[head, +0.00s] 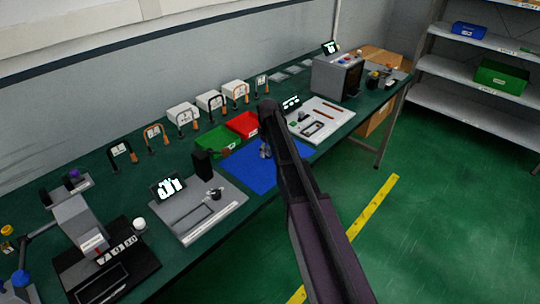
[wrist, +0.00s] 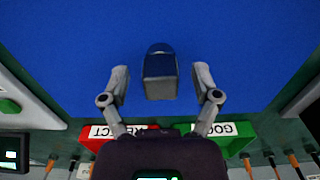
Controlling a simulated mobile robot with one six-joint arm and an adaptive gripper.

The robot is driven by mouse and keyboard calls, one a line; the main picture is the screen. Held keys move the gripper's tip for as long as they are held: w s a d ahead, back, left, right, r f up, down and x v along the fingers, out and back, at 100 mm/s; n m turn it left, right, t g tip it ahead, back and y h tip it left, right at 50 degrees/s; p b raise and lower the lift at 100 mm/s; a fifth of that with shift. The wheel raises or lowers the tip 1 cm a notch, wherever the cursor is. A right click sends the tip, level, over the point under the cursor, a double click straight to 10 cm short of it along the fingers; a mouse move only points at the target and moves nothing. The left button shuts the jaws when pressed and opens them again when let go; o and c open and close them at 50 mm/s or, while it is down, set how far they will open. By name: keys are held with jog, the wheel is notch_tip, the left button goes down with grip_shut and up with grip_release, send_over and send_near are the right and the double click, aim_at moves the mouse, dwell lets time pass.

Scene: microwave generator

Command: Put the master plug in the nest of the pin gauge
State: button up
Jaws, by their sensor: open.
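In the wrist view, a small grey block-like piece with a dark rounded end (wrist: 160,72) is over the blue mat, between my open fingertips. It looks like the master plug, but I cannot be sure. My gripper (wrist: 160,76) is open, with a gap on each side of the piece. In the head view, my gripper (head: 265,151) is over the blue mat, partly hidden by my arm, and the piece cannot be made out. I cannot tell for sure which station is the pin gauge; a grey plate with a display and black column (head: 236,205) stands left of the mat.
The blue mat (head: 240,173) has a green bin (head: 213,141) and a red bin (head: 243,124) behind it. A pale plate with tools (head: 331,112) lies to the right. A grey instrument (head: 75,222) stands at the near left. Several handled gauges line the wall.

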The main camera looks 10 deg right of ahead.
jog(key=shift+c, duration=0.2)
dwell(0.4)
grip_shut()
